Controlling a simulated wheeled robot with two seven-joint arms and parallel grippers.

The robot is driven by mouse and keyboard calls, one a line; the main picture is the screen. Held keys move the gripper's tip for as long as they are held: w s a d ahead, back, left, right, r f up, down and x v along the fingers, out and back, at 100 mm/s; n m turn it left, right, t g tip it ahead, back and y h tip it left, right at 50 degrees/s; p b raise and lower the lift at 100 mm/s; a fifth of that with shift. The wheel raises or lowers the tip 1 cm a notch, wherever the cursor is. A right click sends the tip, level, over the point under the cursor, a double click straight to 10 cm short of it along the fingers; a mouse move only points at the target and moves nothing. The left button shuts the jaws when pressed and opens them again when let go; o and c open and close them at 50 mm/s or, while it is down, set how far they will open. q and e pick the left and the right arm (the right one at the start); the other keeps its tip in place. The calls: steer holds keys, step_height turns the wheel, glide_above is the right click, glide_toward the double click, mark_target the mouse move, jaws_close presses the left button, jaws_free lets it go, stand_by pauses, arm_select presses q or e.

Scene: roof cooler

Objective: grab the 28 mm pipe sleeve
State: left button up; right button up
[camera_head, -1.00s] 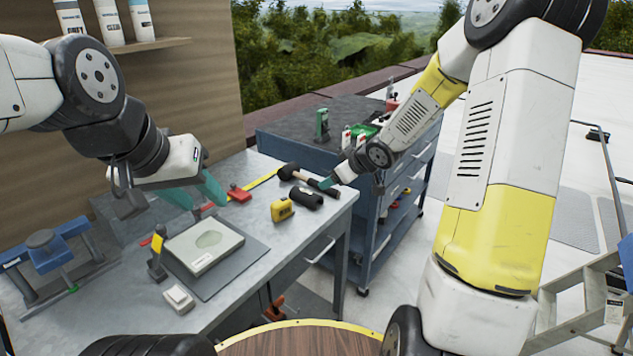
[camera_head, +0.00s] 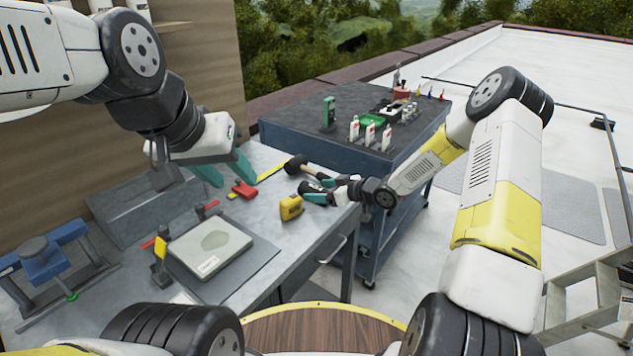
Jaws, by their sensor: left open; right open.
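A short black cylinder, which looks like the 28 mm pipe sleeve (camera_head: 308,187), lies on the grey workbench (camera_head: 290,255) near its right edge. My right gripper (camera_head: 318,191) is open with its teal fingers at the sleeve, one on the near side and one on the far side. The gripper hides part of the sleeve, and I cannot tell whether the fingers touch it. My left gripper (camera_head: 226,174) is open and empty, above the back left of the bench, well left of the sleeve.
A yellow tape measure (camera_head: 291,207) sits just left of the sleeve. A black-headed mallet (camera_head: 297,165) lies behind it. A red tool (camera_head: 244,190) and a flat grey case (camera_head: 210,247) are further left. A blue cart (camera_head: 350,145) with bottles stands behind the bench.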

steer(key=shift+x, duration=0.95)
steer(key=shift+c, duration=0.2)
steer(key=c, duration=1.5)
